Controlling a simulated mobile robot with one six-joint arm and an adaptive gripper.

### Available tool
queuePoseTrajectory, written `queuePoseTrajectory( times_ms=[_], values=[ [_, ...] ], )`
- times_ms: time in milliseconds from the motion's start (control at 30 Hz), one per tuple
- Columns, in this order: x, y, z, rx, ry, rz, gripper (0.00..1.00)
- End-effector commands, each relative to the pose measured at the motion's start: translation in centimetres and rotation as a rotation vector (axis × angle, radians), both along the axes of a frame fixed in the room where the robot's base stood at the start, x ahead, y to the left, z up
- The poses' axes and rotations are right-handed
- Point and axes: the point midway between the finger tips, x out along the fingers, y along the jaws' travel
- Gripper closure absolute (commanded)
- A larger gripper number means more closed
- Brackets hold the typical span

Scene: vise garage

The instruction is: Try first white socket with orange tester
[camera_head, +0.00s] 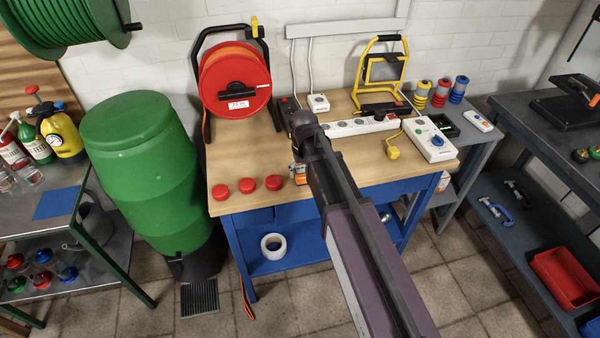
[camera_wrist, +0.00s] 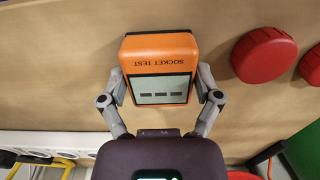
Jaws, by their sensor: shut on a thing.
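In the head view a small part of the tester (camera_head: 298,177) shows left of my arm, over the front of the wooden bench; my arm hides the rest. The white socket strip (camera_head: 368,126) lies farther back on the bench, right of my arm. Part of the strip also shows at the lower left of the wrist view (camera_wrist: 60,145). The tester is apart from it.
Several red caps (camera_head: 247,185) lie along the bench's front left. A red cable reel (camera_head: 236,82) stands behind them. A yellow work lamp (camera_head: 381,75) stands behind the strip. A white box with a blue knob (camera_head: 430,140) and a yellow plug (camera_head: 393,153) are at the right.

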Motion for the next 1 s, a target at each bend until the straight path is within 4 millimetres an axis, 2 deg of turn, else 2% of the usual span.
queuePoseTrajectory(
  times_ms=[267,567,600,1000],
  values=[
    [0.0,0.0,1.5,0.000,0.000,0.000,0.60],
    [-0.3,-0.1,4.0,0.000,0.000,0.000,0.60],
    [-1.6,-0.7,3.7,0.000,0.000,0.000,0.60],
    [-10.2,-5.3,4.5,0.000,0.000,-0.001,0.60]
  ],
)
